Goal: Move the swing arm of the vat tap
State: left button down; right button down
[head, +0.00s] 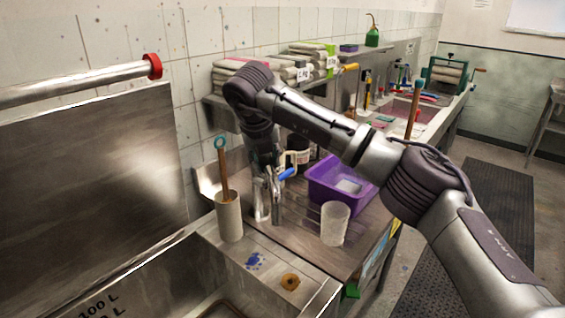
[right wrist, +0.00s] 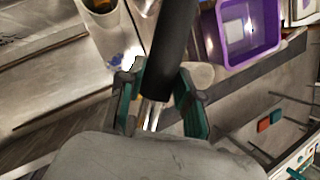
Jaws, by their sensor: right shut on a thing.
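My right gripper (head: 267,180) reaches down from its bent arm to the silver vat tap (head: 261,205) at the back of the worktop. In the right wrist view my right gripper (right wrist: 158,98) has its two teal fingers on either side of a dark round bar, which looks like the tap's swing arm (right wrist: 174,48). The gripper is shut on it. A blue lever (head: 286,174) shows just right of the tap. In the head view the gripper and forearm hide most of the swing arm. My left gripper is not in view.
A grey holder (head: 229,217) with a wooden-handled tool stands close left of the tap. A purple tub (head: 325,187) and a frosted beaker (head: 334,224) stand to the right. A metal vat (head: 215,287) lies in front. A shelf with folded cloths (head: 240,78) is above.

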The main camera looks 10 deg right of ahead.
jog(key=w+a+m+g+h+p, duration=0.1)
jog(key=a+m+p, duration=0.2)
jog(key=a, duration=0.4)
jog(key=shift+w+a+m+h+p, duration=0.15)
jog(key=shift+w+m+h+p, duration=0.2)
jog(key=shift+m, duration=0.55)
jog(key=c, duration=0.8)
grip_release()
jog(key=shift+w, duration=0.1)
